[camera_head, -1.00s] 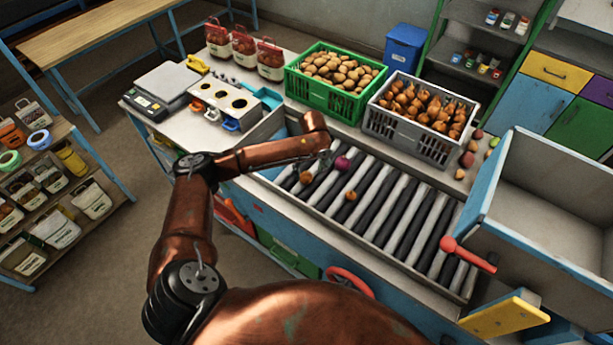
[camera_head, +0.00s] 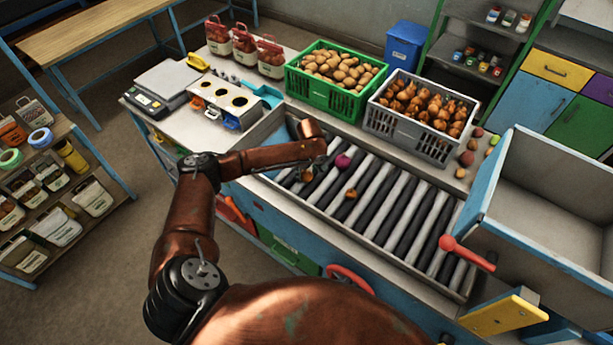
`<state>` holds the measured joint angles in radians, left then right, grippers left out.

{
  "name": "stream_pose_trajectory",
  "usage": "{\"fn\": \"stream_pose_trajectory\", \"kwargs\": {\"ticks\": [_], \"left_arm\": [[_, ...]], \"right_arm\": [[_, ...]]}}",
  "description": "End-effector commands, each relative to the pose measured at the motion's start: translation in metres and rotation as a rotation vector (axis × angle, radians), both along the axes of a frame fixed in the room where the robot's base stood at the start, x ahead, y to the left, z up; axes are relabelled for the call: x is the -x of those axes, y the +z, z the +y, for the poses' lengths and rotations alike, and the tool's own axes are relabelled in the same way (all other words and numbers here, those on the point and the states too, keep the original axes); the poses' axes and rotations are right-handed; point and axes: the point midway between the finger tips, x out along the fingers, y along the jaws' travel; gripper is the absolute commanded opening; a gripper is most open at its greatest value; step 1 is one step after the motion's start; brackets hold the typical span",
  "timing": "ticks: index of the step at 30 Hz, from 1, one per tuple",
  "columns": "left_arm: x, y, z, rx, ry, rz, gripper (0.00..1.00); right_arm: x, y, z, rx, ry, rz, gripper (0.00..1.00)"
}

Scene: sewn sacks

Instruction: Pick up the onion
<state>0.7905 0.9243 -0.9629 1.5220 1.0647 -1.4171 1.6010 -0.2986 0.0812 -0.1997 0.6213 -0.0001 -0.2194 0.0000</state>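Two small orange-brown onions lie on the roller conveyor (camera_head: 395,222). One onion (camera_head: 351,193) sits on the rollers, clear of my arm. Another onion (camera_head: 306,175) lies farther left, right beside my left gripper (camera_head: 314,165). A purple-red round vegetable (camera_head: 343,161), perhaps a red onion, lies just to the right of the gripper. My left gripper is small, dark and partly hidden by its own arm, so I cannot tell whether its fingers are open or shut. My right gripper is not in view.
A grey crate of onions (camera_head: 435,147) and a green crate of potatoes (camera_head: 306,90) stand behind the conveyor. A large blue-sided bin (camera_head: 520,215) with a red handle stands at the right. The conveyor's right half is clear.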

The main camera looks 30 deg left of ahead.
Motion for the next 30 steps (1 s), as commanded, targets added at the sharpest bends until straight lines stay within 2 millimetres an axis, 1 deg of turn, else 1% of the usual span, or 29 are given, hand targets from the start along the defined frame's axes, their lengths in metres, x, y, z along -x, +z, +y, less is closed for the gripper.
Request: {"fn": "stream_pose_trajectory", "kwargs": {"ticks": [1, 9, 11, 18, 22, 26, 28, 30], "left_arm": [[0.000, 0.000, 0.000, 0.000, 0.000, 0.000, 0.35], [0.000, 0.000, 0.000, 0.000, 0.000, 0.000, 0.16], [0.000, 0.000, 0.000, 0.000, 0.000, 0.000, 0.13], [0.000, 0.001, 0.000, 0.000, 0.000, 0.000, 0.13], [-0.001, 0.007, 0.000, 0.000, 0.000, -0.002, 0.13], [-0.001, 0.022, 0.000, 0.000, 0.001, -0.003, 0.13], [-0.001, 0.033, 0.000, 0.000, 0.000, -0.004, 0.13], [0.006, 0.045, -0.011, 0.003, -0.005, -0.002, 0.13]], "right_arm": [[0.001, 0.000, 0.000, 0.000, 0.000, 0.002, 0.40], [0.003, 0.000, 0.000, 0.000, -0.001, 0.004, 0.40], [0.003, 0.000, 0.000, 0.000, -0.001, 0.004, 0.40], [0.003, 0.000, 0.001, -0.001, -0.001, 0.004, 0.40], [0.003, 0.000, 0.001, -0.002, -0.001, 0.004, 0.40], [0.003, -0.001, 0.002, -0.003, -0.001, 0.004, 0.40], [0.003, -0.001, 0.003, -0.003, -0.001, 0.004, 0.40], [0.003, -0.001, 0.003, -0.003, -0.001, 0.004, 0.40]]}}
